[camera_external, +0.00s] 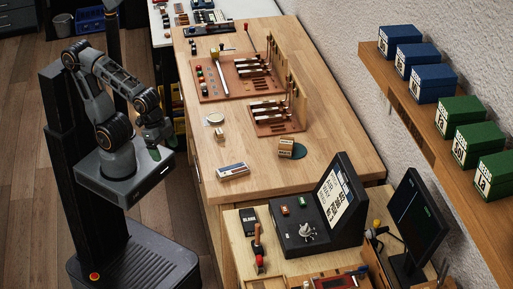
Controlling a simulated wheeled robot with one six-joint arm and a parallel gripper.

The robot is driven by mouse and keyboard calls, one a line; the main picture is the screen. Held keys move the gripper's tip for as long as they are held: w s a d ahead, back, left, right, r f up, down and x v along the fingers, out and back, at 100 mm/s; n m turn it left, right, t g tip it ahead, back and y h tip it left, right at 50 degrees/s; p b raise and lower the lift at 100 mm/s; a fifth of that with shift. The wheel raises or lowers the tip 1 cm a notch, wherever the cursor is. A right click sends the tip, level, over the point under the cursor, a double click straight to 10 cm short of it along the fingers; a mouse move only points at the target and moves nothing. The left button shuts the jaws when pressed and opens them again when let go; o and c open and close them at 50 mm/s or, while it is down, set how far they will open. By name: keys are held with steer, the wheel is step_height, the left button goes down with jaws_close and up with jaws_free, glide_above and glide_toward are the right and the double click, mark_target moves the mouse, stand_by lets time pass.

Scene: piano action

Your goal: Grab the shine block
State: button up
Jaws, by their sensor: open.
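No label marks the shine block, and I cannot tell for sure which object it is. A small tan block with dark markings (286,147) sits on the wooden bench beside a dark green round pad (298,152). A white box with blue and red markings (232,171) lies nearer the bench's left edge. A smaller light block (219,135) sits behind it, near a round pale tin (215,118). My gripper (158,142) is open, folded close to my column, left of the bench and apart from these objects. Its fingertips are small and partly unclear.
Piano action models on brown boards (222,88) stand at the back of the wooden bench (265,185). A dark console with a screen (318,220) and a monitor (420,225) stand in front. Blue and green boxes (461,118) line the right shelf. Bench space around the small blocks is clear.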

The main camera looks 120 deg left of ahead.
steer(key=w+a+f+t+y+b, duration=0.2)
steer(key=w+a+t+b, duration=0.1)
steer(key=w+a+b, duration=0.4)
steer(key=n+t+y+b, duration=0.2)
steer(key=n+y+b, duration=0.4)
steer(key=b, duration=0.5)
glide_toward(218, 131)
steer(key=w+d+r, duration=0.1)
steer(key=w+r, duration=0.2)
steer(key=w, duration=0.2)
steer(key=s+d+f+n+y+b, duration=0.2)
steer(key=s+f+n+b, duration=0.2)
steer(key=s+b, duration=0.25)
steer(key=b+x, duration=0.1)
steer(key=x, duration=0.3)
steer(key=b+x, duration=0.1)
steer(key=x, duration=0.3)
steer(key=b+x, duration=0.1)
steer(key=x, duration=0.4)
steer(key=shift+w+a+r, duration=0.1)
steer(key=shift+a+r, duration=0.05)
steer(key=shift+r, duration=0.25)
steer(key=shift+y, duration=0.3)
steer(key=shift+c, duration=0.3)
steer(key=c, duration=0.9)
